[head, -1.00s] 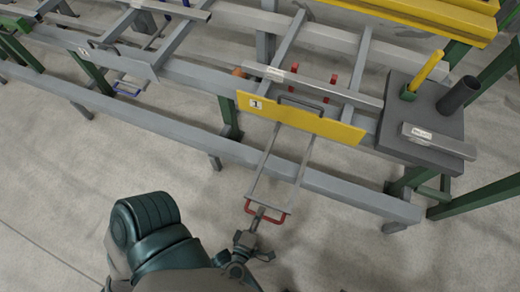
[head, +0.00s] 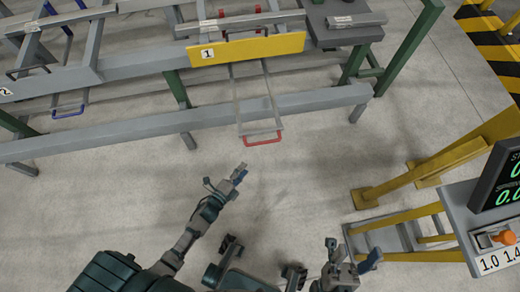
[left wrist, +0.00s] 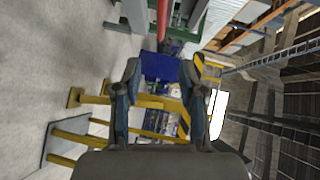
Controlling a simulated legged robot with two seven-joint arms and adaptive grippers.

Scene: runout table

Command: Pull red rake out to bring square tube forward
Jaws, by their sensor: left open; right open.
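The red rake's handle (head: 263,138) sticks out in front of the table. Its two thin grey rods run back under the yellow plate marked 1 (head: 255,47). Red uprights show behind the plate. A grey square tube (head: 245,22) lies across the table rails just behind the plate. My left gripper (head: 240,172) is open and empty, below and left of the handle, apart from it. The left wrist view shows its spread fingers (left wrist: 160,85) with nothing between them; a red bar (left wrist: 236,42) above them may be the handle. My right gripper (head: 352,250) is open and empty at lower right.
A blue-handled rake (head: 68,110) hangs out at the left. A low grey beam (head: 140,124) runs along the table front. A grey block with a labelled tube (head: 356,20) stands at top right. A yellow stand (head: 400,215) and a display box (head: 500,185) are at right.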

